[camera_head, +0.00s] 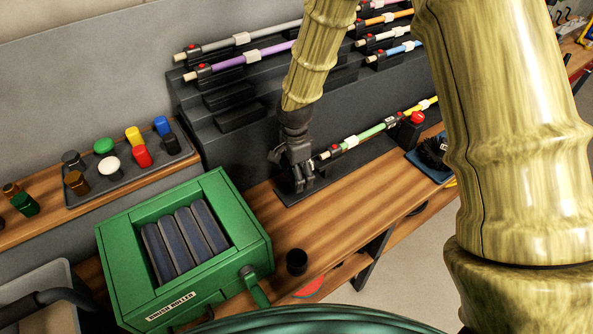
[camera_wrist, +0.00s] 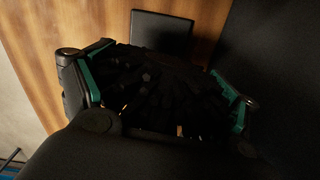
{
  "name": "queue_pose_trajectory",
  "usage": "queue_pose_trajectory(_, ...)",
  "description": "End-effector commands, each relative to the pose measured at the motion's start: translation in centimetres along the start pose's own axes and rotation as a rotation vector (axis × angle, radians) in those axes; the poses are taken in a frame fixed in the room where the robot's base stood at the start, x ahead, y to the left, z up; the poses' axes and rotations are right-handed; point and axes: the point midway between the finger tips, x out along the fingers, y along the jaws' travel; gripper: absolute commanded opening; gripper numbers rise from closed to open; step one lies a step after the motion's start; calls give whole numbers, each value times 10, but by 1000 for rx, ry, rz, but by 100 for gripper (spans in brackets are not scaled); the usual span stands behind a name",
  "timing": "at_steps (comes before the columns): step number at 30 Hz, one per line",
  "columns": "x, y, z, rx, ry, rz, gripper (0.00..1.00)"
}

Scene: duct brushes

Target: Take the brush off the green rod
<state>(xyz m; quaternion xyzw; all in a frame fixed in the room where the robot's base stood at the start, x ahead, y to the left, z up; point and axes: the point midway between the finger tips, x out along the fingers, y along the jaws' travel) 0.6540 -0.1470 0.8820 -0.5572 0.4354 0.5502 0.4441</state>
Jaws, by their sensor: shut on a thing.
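The green rod (camera_head: 368,135) lies across a dark stand on the wooden bench, with a white clip (camera_head: 351,141) on it and a red knob at its far right end. Its pale left end (camera_head: 325,155) is beside my gripper (camera_head: 297,170). In the wrist view, my gripper (camera_wrist: 165,90) is shut on a black bristly brush (camera_wrist: 150,85), with green finger pads on both sides of it. The brush is dark and mostly hidden by the fingers in the head view. I cannot tell whether the rod's tip is still inside it.
A blue tray (camera_head: 413,156) with another dark bristly brush (camera_head: 433,152) is at the right. More rods lie on the stepped rack (camera_head: 190,110) behind. Bare bench (camera_head: 330,220) lies in front of the stand.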

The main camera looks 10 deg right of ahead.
Motion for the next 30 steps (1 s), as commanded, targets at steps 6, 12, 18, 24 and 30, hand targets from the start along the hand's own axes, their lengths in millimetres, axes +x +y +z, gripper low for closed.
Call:
queue_pose_trajectory(6, -11, 0, 2, 0, 0, -1, 61)
queue_pose_trajectory(12, -23, 0, 4, -1, 0, 0, 61)
queue_pose_trajectory(18, -35, 0, 6, -1, 1, -1, 61)
queue_pose_trajectory(24, -46, 0, 8, -1, 0, -1, 61)
queue_pose_trajectory(30, -58, 0, 10, 0, 0, -1, 61)
